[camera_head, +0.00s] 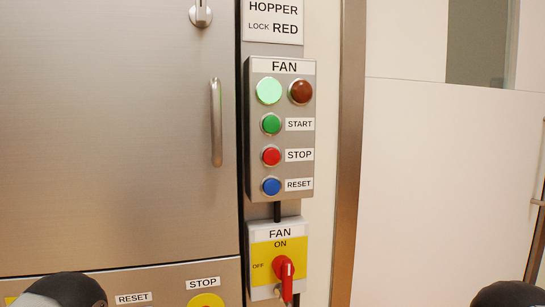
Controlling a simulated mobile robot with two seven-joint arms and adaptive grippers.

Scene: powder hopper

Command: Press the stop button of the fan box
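The grey fan box (308,190) is mounted upright in the middle of the head view, with a FAN label on top. Its red stop button (271,156) sits beside a STOP label, between the green start button (271,124) and the blue reset button (271,186). Above them a pale green lamp (268,91) looks lit and a dark red lamp (301,91) looks unlit. Dark rounded parts of my arms show at the bottom left and bottom right edges. Neither gripper's fingers are visible, and nothing touches the fan box.
A steel door with a vertical handle (216,122) is at left. Another panel with STOP (203,282) and RESET labels is partly cut off at lower left. Space before the fan box is clear.

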